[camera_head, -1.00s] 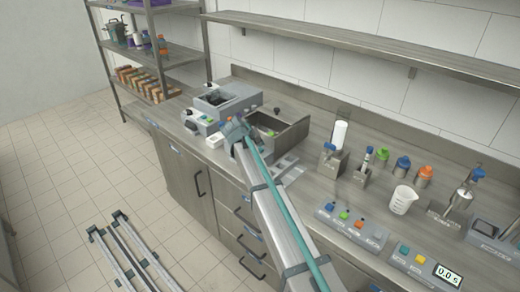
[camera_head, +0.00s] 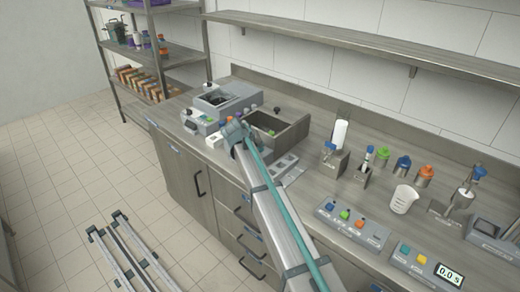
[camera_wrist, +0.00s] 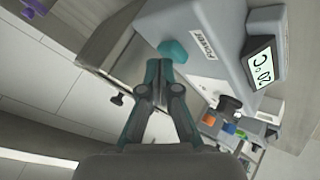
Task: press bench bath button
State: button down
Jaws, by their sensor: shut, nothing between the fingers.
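The bench bath is a grey box (camera_head: 228,98) on the far left part of the counter. In the wrist view its grey housing (camera_wrist: 225,30) fills the upper right, with a teal button (camera_wrist: 173,52) beside a label that seems to read POWER. A lit display (camera_wrist: 263,63) sits on the same housing. My gripper (camera_wrist: 164,72) is shut and empty, its fingertips right by the teal button. I cannot tell whether they touch it. In the head view my gripper (camera_head: 235,127) is in front of the bath, and my arm hides its fingertips and part of the panel.
A control box with coloured buttons (camera_head: 352,228), a white beaker (camera_head: 403,199) and dispensers stand further right. A shelf rack (camera_head: 150,50) stands behind on the left.

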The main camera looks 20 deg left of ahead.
jog(key=shift+f, duration=0.25)
dwell(0.4)
jog(key=shift+r, duration=0.7)
jog(key=shift+r+p, duration=1.05)
jog(key=shift+r, duration=2)
jog(key=shift+d, duration=0.1)
